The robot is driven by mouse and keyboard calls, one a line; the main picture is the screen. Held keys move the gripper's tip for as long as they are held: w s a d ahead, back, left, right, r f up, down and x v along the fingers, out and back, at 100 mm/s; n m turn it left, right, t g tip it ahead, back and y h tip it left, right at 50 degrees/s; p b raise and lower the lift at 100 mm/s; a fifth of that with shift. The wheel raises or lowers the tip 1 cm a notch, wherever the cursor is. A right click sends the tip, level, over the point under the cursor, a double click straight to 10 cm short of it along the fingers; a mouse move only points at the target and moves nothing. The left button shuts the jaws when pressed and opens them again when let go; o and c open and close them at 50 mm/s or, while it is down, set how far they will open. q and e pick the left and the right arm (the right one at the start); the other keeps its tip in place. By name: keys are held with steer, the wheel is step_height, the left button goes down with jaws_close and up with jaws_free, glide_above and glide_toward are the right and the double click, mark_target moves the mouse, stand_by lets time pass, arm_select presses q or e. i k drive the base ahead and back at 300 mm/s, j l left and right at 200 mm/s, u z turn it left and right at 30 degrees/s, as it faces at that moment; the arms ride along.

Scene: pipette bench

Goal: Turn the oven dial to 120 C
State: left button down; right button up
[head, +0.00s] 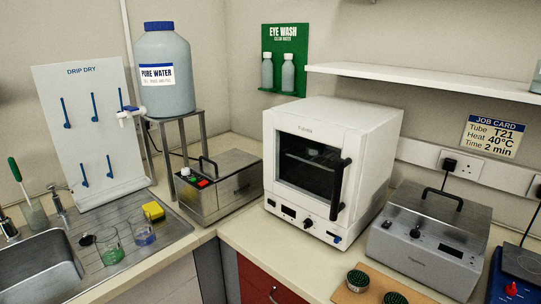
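The white oven (385,130) stands on the corner of the bench, with its dark-windowed door (305,168) shut. A black vertical handle (340,188) is on the door's right side. A small dark dial (307,223) is on the panel below the door. A small dark display (288,211) is to the left of the dial. The dial's setting and the display's reading are too small to make out. Neither of my grippers is in view.
A grey lidded bath (415,240) stands right of the oven, and a steel bath (235,190) stands left. A wooden board (345,296) with green-topped round items lies in front. A white shelf (420,82) overhangs the right side.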

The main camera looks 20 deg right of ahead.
mark_target(308, 223)
steer(key=i+l+z, duration=0.25)
steer(key=z, duration=0.15)
steer(key=i+l+z, duration=0.2)
steer(key=z, duration=0.25)
steer(key=i+z, duration=0.4)
steer(key=k+l, duration=0.05)
